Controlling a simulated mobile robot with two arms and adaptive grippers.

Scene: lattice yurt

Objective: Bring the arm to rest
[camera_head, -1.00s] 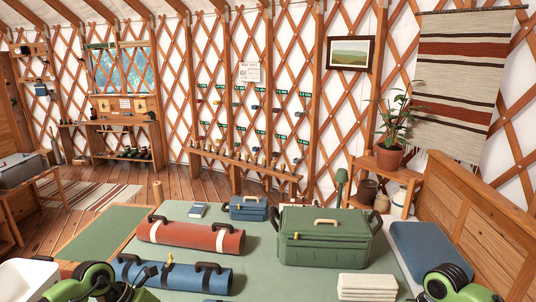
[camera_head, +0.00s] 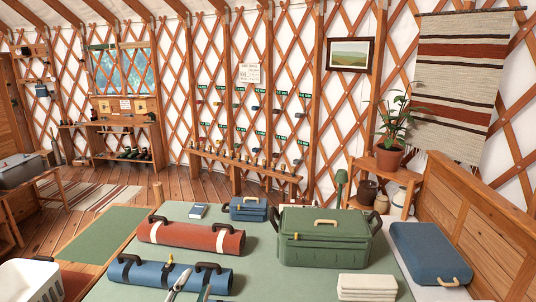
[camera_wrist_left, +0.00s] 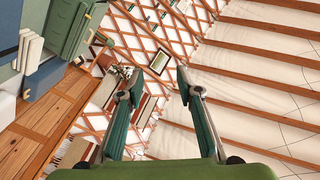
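My left gripper (camera_head: 198,279) shows only as its finger ends at the bottom edge of the head view, in front of the blue roll. In the left wrist view the left gripper (camera_wrist_left: 158,84) has its two green-padded fingers wide apart with nothing between them. Behind them are the lattice wall and the white roof cloth with its poles. My right gripper is not seen in either view.
A white basket (camera_head: 30,280) stands lower left.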

